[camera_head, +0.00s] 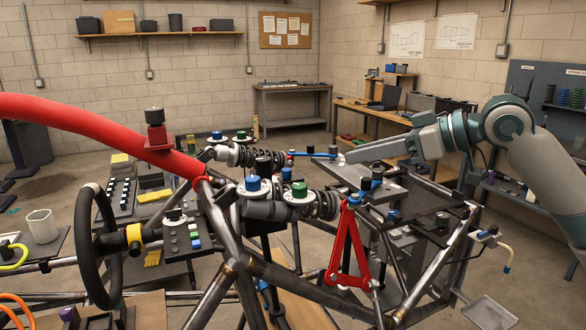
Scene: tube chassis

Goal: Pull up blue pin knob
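Several blue knobs show on the tube chassis. One blue knob (253,184) sits on top of the near shock absorber (318,205), next to a green knob (299,189). Another blue knob (217,135) sits on the far shock absorber (238,155). I cannot tell which is the pin knob. My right gripper (344,159) comes in from the right, pointing left, its tips by the end of a blue rod (308,154). Its finger gap is not clear. My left gripper is out of view.
A red tube (80,118) slopes across the left, above a black steering wheel (97,245). A red A-shaped bracket (349,250) and dark frame tubes stand at the lower middle. Workbenches (375,112) line the back wall. Space above the near shock is clear.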

